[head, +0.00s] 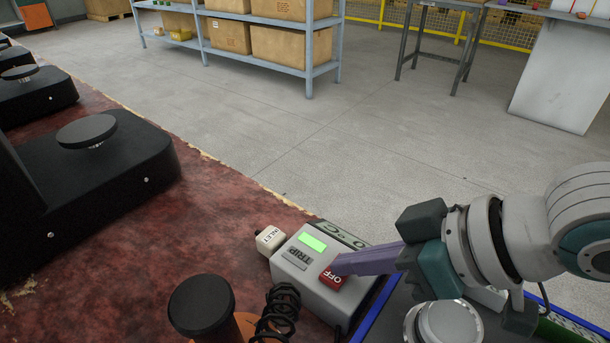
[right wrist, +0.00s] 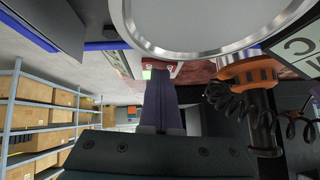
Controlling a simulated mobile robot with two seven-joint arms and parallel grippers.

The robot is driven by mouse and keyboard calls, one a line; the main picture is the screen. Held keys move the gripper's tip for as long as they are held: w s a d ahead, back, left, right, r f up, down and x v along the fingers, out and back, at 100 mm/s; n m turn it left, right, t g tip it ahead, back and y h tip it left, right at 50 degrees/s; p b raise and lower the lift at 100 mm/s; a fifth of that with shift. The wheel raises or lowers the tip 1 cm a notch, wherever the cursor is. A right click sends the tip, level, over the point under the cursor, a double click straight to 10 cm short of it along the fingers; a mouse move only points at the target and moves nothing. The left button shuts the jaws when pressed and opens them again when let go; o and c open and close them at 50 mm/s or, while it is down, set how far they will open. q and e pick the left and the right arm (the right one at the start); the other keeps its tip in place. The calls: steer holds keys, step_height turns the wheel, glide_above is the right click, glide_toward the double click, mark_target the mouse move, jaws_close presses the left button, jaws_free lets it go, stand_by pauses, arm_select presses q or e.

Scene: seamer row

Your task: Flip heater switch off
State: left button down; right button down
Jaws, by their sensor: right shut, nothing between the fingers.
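A light grey control box (head: 318,285) sits at the edge of the dark red bench. It has a lit green display (head: 312,243), a TRIP label (head: 299,256) and a red switch marked OFF (head: 332,278). My right gripper (head: 342,266) is shut and empty, its purple fingers reaching in from the right. In the head view the fingertips overlap the red switch's upper right; whether they touch it I cannot tell. My left gripper is not in view.
A white INLET block (head: 270,239) adjoins the box on the left. A black knob (head: 201,305) and a coiled black cord (head: 279,312) stand close in front. Black seamers (head: 90,170) line the bench at left.

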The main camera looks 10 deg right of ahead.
steer(key=shift+w+d, duration=0.2)
steer(key=shift+d, duration=0.05)
steer(key=shift+r, duration=0.1)
steer(key=shift+a, duration=0.1)
steer(key=shift+r, duration=0.15)
steer(key=r+p, duration=0.5)
steer(key=p, duration=0.1)
steer(key=shift+d, duration=0.2)
steer(key=p+v, duration=0.1)
steer(key=v, duration=0.8)
steer(key=shift+s+d+f, duration=0.2)
steer(key=shift+d+f, duration=0.1)
